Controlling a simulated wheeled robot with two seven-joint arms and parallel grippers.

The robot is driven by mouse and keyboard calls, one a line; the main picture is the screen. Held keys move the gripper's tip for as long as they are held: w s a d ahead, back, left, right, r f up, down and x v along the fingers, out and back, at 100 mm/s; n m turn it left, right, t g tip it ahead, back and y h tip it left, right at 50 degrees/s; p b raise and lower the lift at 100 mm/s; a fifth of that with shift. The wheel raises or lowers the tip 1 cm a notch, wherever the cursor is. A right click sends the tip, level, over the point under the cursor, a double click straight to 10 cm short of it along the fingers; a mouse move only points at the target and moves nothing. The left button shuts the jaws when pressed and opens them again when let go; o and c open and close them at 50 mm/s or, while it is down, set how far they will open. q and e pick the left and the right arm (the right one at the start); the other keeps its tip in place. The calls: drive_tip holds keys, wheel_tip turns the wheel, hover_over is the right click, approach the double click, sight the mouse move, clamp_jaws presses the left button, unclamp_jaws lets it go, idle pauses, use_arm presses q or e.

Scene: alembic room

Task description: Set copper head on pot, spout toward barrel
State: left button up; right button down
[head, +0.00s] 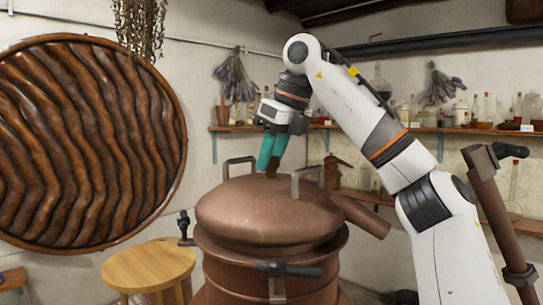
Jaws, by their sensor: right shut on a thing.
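The copper head (262,212) is a broad dome with two upright metal handles and a spout (363,217) that points right and slightly downward. It is level over the copper pot (237,277). I cannot tell whether its rim rests fully on the pot. My right gripper (269,168) has teal fingers and dark tips, and comes down at the top of the dome between the handles. It is shut on the copper head; the exact part gripped is hard to see. My left gripper is not in view. I cannot identify the barrel in this view.
A round wooden stool (148,266) stands left of the pot. Black clamps (288,269) stick out around the pot's upper edge. A brown pole (503,225) with a dark handle stands at right. Wall shelves (453,131) hold bottles behind. A large ribbed disc (88,140) is at left.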

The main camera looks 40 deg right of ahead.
drive_tip(key=shift+f, duration=0.15)
idle(0.5)
drive_tip(key=c, duration=0.9)
unclamp_jaws()
drive_tip(key=shift+s+a, duration=0.1)
drive_tip(key=shift+c, duration=0.2)
drive_tip(key=shift+f, duration=0.1)
drive_tip(key=a+p+v, duration=0.1)
drive_tip(key=v, duration=1.1)
drive_tip(key=shift+d+p, duration=0.35)
drive_tip(key=shift+d, duration=0.1)
